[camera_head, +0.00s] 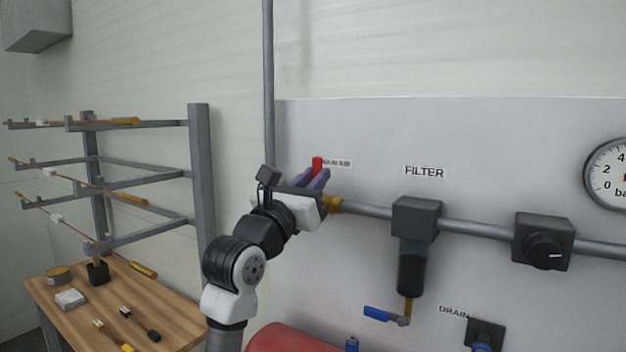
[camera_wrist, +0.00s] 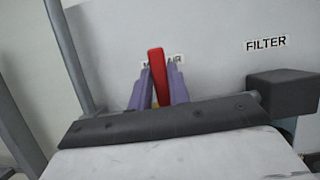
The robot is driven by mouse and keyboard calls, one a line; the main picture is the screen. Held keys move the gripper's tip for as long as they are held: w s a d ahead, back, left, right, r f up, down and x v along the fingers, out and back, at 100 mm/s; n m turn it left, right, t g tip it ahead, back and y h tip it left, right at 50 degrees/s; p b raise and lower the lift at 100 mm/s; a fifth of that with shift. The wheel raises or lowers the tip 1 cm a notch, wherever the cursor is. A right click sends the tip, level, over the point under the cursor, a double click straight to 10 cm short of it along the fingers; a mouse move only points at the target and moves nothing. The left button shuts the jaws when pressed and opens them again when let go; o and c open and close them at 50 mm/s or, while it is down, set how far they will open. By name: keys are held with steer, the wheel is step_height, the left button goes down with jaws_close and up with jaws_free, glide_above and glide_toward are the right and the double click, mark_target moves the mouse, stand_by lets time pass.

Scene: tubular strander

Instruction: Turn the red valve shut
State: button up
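The red valve handle (camera_head: 317,165) stands upright at the main air label on the grey panel, above a brass fitting (camera_head: 334,204) on the pipe. My gripper (camera_head: 318,178) is at the handle, with its purple fingers around the lower part of it. In the wrist view the red handle (camera_wrist: 156,72) rises between the two fingers of my gripper (camera_wrist: 158,88), one on each side. The fingers look close to the handle, but I cannot tell whether they press on it. The valve body is mostly hidden behind my gripper.
Right along the pipe are a filter (camera_head: 415,220), a black regulator (camera_head: 543,241) and a gauge (camera_head: 608,174). A blue drain lever (camera_head: 377,314) hangs below the filter. A grey rack (camera_head: 199,170) and a wooden table (camera_head: 170,325) stand left. A red tank (camera_head: 300,339) is below.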

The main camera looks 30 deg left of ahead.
steer(key=o, duration=0.4)
steer(key=b+v, duration=0.5)
steer(key=v, duration=0.8)
steer(key=shift+s+f, duration=0.2)
steer(key=shift+s, duration=0.2)
